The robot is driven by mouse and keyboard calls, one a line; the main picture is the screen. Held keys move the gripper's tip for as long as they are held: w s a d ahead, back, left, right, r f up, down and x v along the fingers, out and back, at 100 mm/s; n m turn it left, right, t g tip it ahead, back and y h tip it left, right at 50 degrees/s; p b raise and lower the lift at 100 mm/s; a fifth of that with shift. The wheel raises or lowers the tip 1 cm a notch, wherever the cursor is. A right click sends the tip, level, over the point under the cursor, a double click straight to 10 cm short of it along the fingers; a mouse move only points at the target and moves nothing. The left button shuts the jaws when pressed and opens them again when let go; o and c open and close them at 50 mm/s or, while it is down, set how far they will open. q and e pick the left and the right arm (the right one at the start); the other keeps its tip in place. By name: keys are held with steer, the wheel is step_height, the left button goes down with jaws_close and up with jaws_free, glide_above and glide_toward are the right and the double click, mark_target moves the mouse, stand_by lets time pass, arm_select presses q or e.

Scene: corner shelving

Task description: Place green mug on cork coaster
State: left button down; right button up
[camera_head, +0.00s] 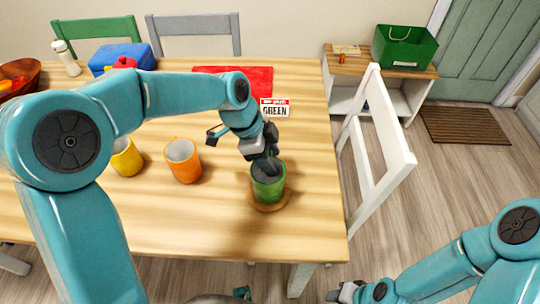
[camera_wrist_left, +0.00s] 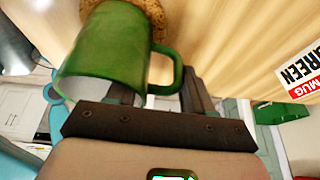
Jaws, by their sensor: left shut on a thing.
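The green mug (camera_head: 268,188) is upright over the round cork coaster (camera_head: 270,207) near the table's front right edge. I cannot tell whether its base touches the coaster. My left gripper (camera_head: 268,163) reaches down to the mug and is shut on it. In the left wrist view the green mug (camera_wrist_left: 118,48) shows with its handle to the right, and part of the cork coaster (camera_wrist_left: 158,18) shows behind it. My right gripper (camera_head: 345,292) is low at the bottom of the head view, off the table; its fingers are too unclear to judge.
An orange mug (camera_head: 183,161) and a yellow mug (camera_head: 127,158) stand left of the coaster. A card reading GREEN (camera_head: 274,109) and a red mat (camera_head: 232,80) lie behind. A white chair (camera_head: 378,150) stands at the table's right side.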

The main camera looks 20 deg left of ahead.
arm_select(q)
steer(key=shift+f, duration=0.15)
steer(key=shift+c, duration=2.2)
jaws_free()
steer(key=shift+w, duration=0.1)
steer(key=shift+r, duration=0.2)
steer(key=shift+a+r, duration=0.1)
steer(key=shift+r, duration=0.2)
steer(key=p+v, duration=0.2)
steer(key=v, duration=0.9)
steer(key=shift+s+a, duration=0.15)
steer(key=shift+s, duration=0.1)
